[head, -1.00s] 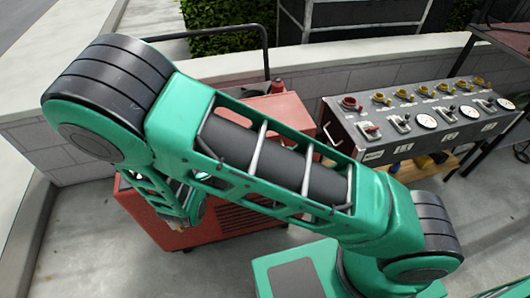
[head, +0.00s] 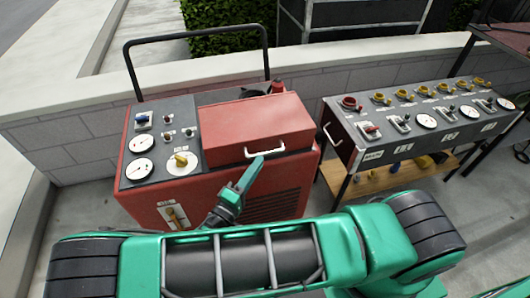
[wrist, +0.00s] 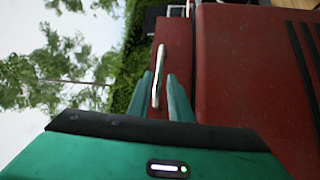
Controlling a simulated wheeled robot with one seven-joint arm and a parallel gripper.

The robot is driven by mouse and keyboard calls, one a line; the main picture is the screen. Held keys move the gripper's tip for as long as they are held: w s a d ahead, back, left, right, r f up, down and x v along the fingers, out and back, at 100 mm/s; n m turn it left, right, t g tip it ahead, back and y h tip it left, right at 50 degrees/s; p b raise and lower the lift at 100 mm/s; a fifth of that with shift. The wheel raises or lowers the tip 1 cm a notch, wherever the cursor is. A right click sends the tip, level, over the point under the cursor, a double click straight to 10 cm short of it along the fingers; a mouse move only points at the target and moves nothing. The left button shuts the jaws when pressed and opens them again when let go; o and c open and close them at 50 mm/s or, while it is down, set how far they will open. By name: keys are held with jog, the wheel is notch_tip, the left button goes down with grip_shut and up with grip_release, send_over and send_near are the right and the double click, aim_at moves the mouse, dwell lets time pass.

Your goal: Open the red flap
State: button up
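The red flap (head: 258,122) is a red lid on top of the red cart, with a white bar handle (head: 265,153) on its front edge. It looks closed. My gripper (head: 256,166) is just in front of and below the handle in the head view. In the wrist view, the white handle (wrist: 160,75) lies between the two green fingers of my gripper (wrist: 164,88), which are apart. A finger stands on each side of the handle's near end. I cannot tell whether either finger touches it.
The cart's grey panel (head: 160,142) with dials and knobs is left of the flap, and a black push bar (head: 195,33) rises behind. A grey control table (head: 425,118) stands to the right. A low block wall (head: 60,135) runs behind the cart.

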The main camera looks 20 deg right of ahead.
aim_at(266, 153)
jog(key=shift+x, duration=3.1)
grip_shut()
